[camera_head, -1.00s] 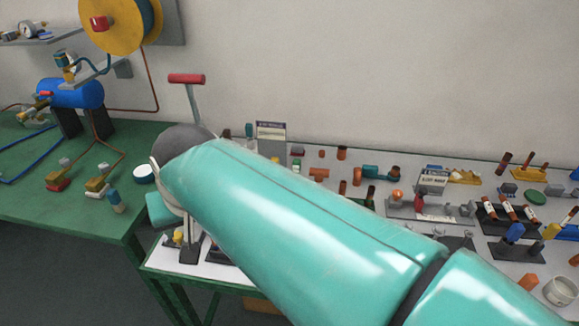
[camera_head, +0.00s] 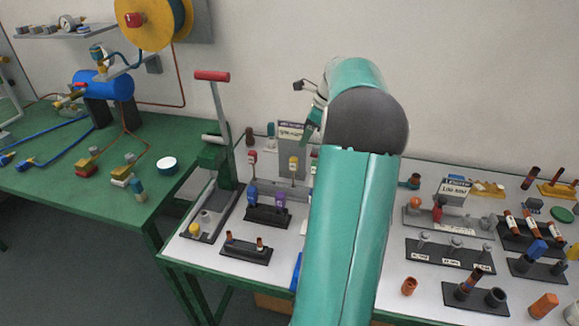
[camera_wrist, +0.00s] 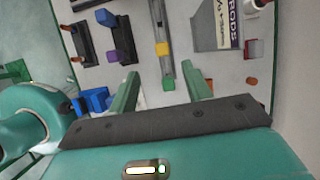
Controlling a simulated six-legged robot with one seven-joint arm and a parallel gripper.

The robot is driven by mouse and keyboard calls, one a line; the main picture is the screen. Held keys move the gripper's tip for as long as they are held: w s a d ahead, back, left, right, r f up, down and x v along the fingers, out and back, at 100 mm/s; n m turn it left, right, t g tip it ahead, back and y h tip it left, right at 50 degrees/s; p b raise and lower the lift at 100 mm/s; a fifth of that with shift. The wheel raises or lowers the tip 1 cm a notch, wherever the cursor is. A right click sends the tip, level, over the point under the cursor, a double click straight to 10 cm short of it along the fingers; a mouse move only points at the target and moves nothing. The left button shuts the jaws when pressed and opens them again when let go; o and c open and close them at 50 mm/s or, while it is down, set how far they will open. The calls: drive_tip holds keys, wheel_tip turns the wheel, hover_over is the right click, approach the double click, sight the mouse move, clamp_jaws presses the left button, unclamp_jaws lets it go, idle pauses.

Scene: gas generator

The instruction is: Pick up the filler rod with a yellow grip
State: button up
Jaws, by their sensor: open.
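My gripper (camera_wrist: 160,69) is open and empty. A green grip (camera_wrist: 168,84) shows between its fingers. In the head view my gripper (camera_head: 309,125) is small and partly hidden by my arm, near the sign.
A red-gripped rod (camera_head: 252,158) stands left of the yellow one. Blue and purple pieces (camera_head: 266,198) stand in a black holder in front. A tall red-handled lever (camera_head: 213,76) rises at the left. My arm hides the table's middle.

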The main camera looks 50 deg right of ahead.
sight(295, 159)
drive_tip(key=x, duration=1.3)
drive_tip(key=shift+d+f, duration=0.2)
drive_tip(key=shift+f, duration=0.25)
drive_tip(key=c, duration=0.9)
